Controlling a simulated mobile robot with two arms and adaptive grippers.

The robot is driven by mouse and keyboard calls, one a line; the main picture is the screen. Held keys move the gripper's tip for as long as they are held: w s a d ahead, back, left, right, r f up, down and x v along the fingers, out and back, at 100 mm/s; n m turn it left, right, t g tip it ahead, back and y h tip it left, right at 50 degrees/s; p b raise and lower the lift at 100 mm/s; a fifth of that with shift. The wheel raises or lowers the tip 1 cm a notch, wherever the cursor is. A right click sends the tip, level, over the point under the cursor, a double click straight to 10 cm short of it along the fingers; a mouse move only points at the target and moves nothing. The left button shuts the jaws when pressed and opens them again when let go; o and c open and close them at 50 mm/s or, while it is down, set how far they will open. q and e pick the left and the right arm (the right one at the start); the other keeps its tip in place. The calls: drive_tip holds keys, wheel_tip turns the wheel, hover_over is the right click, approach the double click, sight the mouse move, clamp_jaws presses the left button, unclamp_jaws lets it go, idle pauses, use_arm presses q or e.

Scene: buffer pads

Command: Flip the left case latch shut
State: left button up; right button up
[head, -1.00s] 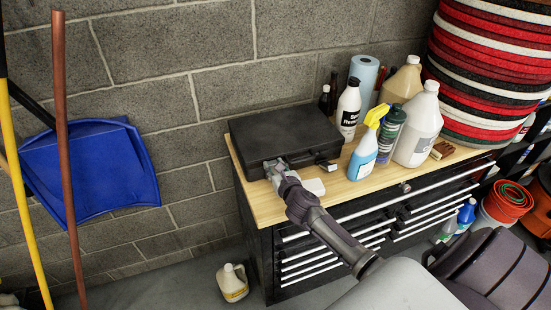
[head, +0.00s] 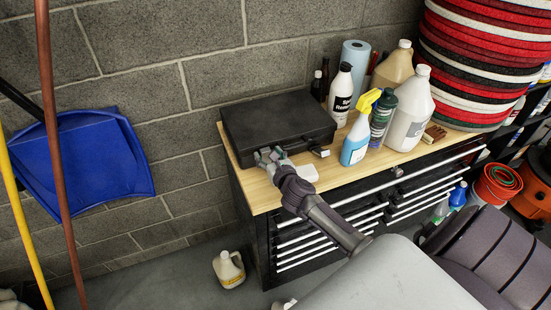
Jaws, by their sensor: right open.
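A black case (head: 275,118) lies closed on the wooden top of the tool cabinet, against the block wall. My right gripper (head: 268,157) is open at the left part of the case's front face, with its fingertips close to or touching it. The left latch is hidden behind the gripper, so its position cannot be told. The right latch (head: 320,151) shows at the right part of the front face and seems to stick out.
A white item (head: 303,173) lies on the wooden top (head: 345,181) just right of my gripper. Stacked pads (head: 470,60) rise at the far right.

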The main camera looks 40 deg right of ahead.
drive_tip(key=v, duration=1)
drive_tip(key=shift+s, duration=0.4)
drive_tip(key=shift+a, duration=0.1)
